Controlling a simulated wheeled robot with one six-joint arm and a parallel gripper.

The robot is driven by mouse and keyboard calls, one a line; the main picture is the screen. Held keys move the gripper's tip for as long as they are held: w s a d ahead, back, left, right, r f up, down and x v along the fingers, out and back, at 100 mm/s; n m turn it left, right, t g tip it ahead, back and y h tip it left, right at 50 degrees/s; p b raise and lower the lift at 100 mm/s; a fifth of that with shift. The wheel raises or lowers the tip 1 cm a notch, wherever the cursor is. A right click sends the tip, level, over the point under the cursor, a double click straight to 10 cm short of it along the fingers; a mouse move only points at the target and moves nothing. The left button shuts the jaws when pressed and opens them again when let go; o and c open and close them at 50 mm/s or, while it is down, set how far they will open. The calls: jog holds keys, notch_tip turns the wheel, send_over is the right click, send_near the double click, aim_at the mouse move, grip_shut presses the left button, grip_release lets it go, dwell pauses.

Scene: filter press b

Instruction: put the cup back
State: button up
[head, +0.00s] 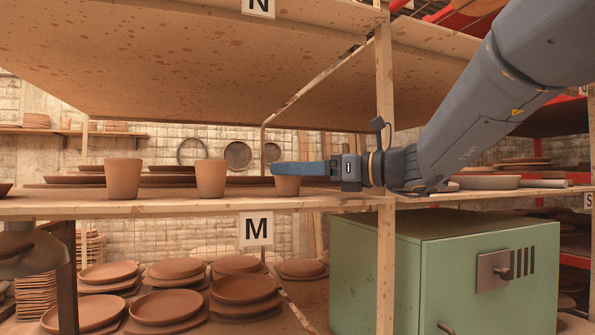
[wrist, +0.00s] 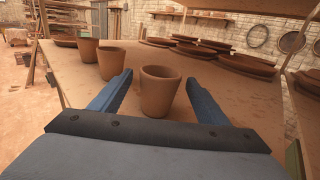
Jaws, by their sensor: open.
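Three terracotta cups stand upright in a row on the wooden shelf (head: 180,206) above the M label. The right cup (head: 288,187) is partly hidden behind my gripper (head: 285,169) in the head view. In the wrist view this cup (wrist: 158,92) stands between the two open blue fingers of my gripper (wrist: 160,95), with a gap visible on each side. The middle cup (head: 211,179) and the left cup (head: 123,179) stand further left. They also show in the wrist view, the middle cup (wrist: 111,63) just beyond my left finger and the left cup (wrist: 87,50) behind it.
Stacked plates (wrist: 245,66) lie along the back of the same shelf. A wooden post (head: 385,130) stands close by my wrist, and an upper shelf (head: 190,60) hangs overhead. A green cabinet (head: 400,265) is below right. More plates (head: 165,307) fill the lower shelf.

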jog(key=b+v, duration=0.2)
jog(key=v, duration=1)
jog(key=shift+r+b, duration=0.1)
jog(key=shift+b, duration=0.3)
jog(key=shift+s, duration=0.1)
